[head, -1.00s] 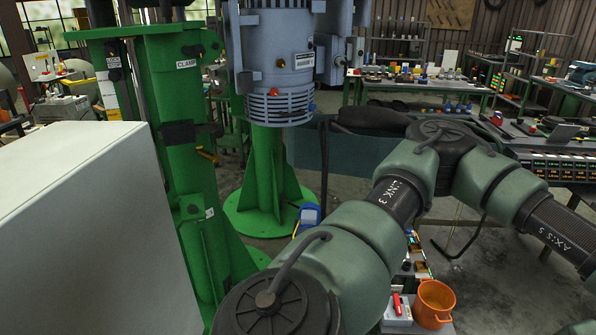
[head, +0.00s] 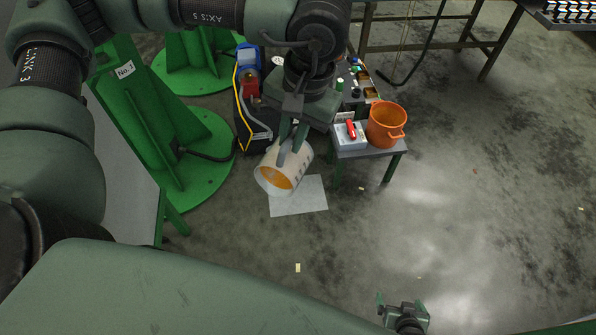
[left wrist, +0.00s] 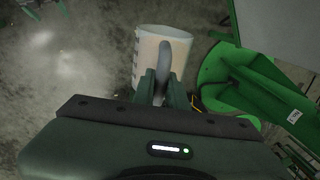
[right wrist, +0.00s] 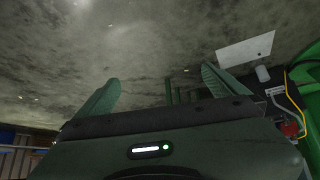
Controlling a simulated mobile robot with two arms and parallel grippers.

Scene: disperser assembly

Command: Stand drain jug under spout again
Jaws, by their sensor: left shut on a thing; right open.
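My left gripper (head: 293,134) is shut on the handle of the drain jug (head: 305,160), a whitish jug with dark marks and orange inside. The jug is tilted, its mouth facing down-left in the head view. The left wrist view shows the jug (left wrist: 150,58) with its handle between the fingers. A grey bent pipe (head: 262,126), seemingly the spout, is left of the jug; its end also shows in the right wrist view (right wrist: 262,74). A pale sheet (head: 300,204) lies on the floor below. My right gripper (head: 402,306) is open and empty, low at right.
A small table (head: 372,153) at right carries an orange bucket (head: 386,122) and a white box with a red item (head: 351,131). Green stands (head: 190,150) with wide bases are at left. A yellow cable (head: 239,95) runs by the pipe. Floor at right is open.

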